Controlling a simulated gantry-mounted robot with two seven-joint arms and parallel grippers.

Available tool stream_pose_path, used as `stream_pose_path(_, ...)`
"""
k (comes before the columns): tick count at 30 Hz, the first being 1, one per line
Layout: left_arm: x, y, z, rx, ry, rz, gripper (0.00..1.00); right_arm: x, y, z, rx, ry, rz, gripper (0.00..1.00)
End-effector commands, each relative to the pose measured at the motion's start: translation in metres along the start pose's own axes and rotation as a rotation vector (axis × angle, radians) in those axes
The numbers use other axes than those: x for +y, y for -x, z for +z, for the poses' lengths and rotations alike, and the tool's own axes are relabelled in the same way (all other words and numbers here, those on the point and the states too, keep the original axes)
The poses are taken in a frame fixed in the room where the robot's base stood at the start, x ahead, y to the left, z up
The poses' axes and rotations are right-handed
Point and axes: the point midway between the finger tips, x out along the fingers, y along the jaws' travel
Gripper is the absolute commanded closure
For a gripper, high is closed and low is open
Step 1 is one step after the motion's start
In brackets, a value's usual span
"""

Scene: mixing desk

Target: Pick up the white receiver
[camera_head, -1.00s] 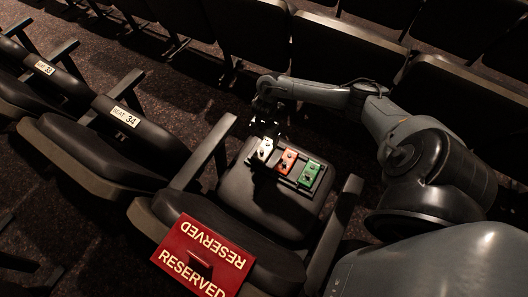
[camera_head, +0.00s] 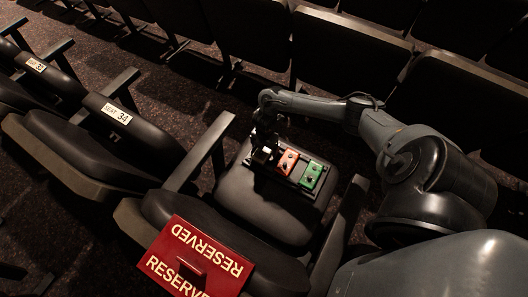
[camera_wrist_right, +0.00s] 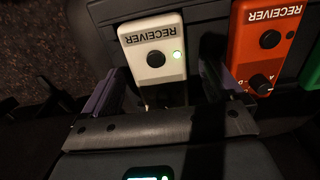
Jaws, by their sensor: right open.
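The white receiver (camera_wrist_right: 153,62) lies face up in the right wrist view, with a black knob and a lit green light. In the head view only a small pale part of it (camera_head: 262,154) shows under my right gripper. My right gripper (camera_head: 264,142) is open above that end of the row. In the wrist view its two fingers (camera_wrist_right: 165,88) are apart, one on each side of the receiver's near end. I cannot tell whether they touch it. My left gripper is not in view.
An orange receiver (camera_head: 287,162) and a green receiver (camera_head: 311,176) sit to the right in the same dark holder on a black seat (camera_head: 240,195). Armrests flank the seat. A red RESERVED sign (camera_head: 210,262) stands in front.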

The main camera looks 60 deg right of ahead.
Motion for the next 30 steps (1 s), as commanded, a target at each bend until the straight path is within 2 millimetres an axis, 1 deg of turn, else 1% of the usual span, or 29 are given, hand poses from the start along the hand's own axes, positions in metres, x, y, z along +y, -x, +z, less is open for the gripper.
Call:
stream_pose_path(2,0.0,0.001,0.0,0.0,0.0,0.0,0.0,0.0,0.001,0.0,0.0,0.0,0.0,0.06)
stream_pose_path(5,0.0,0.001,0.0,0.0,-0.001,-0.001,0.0,0.0,0.001,0.0,0.0,0.0,0.0,0.2)
stream_pose_path(6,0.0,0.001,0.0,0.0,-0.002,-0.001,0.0,0.0,0.001,0.0,0.0,0.0,0.0,0.26)
stream_pose_path(15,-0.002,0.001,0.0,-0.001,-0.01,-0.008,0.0,0.0,0.001,0.0,0.0,0.001,0.0,0.72)
stream_pose_path(23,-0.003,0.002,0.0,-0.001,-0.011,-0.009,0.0,0.0,0.002,0.0,0.0,0.001,0.001,0.72)
stream_pose_path(26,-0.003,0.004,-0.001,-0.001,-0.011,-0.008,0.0,0.0,0.005,0.0,0.0,0.001,0.001,0.72)
stream_pose_path(30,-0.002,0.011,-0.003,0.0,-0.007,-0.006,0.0,0.001,0.015,0.0,0.0,0.002,0.001,0.72)
